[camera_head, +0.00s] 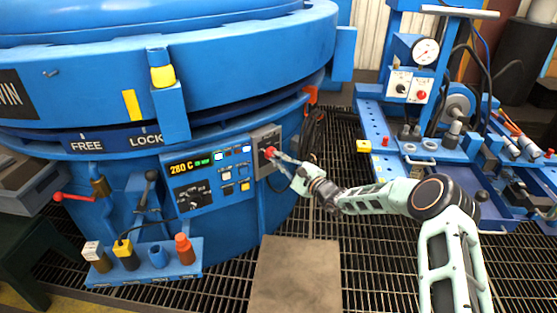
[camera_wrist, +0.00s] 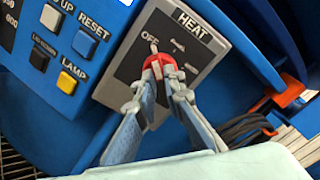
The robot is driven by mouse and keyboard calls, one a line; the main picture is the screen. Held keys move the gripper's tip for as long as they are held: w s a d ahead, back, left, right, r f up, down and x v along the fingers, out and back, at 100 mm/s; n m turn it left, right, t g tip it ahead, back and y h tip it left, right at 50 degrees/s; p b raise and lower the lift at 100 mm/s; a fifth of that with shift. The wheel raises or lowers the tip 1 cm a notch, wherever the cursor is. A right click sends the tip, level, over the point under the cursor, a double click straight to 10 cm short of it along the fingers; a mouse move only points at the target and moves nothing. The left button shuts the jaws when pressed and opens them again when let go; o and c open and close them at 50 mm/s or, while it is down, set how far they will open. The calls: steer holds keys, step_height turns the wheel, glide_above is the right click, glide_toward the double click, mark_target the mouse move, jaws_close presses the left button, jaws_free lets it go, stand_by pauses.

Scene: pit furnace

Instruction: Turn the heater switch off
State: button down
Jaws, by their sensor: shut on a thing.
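The heater switch is a red knob (camera_head: 269,152) on a grey plate (camera_head: 263,138) at the right end of the furnace's control panel. In the wrist view the red knob (camera_wrist: 159,64) sits below the word HEAT on its plate (camera_wrist: 208,48). My gripper (camera_head: 274,156) reaches in from the right. In the wrist view my gripper (camera_wrist: 160,82) is shut on the knob, one finger on each side. The fingers hide the knob's lower part.
A display (camera_head: 187,166) reads 280 C, left of the switch. RESET (camera_wrist: 85,26) and LAMP (camera_wrist: 67,82) buttons lie left of my fingers. Dark cables (camera_head: 311,135) hang to the right. A blue bench (camera_head: 375,125) with a gauge stands farther right.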

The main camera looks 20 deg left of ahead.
steer(key=c, duration=2)
jaws_free()
steer(key=v, duration=1.2)
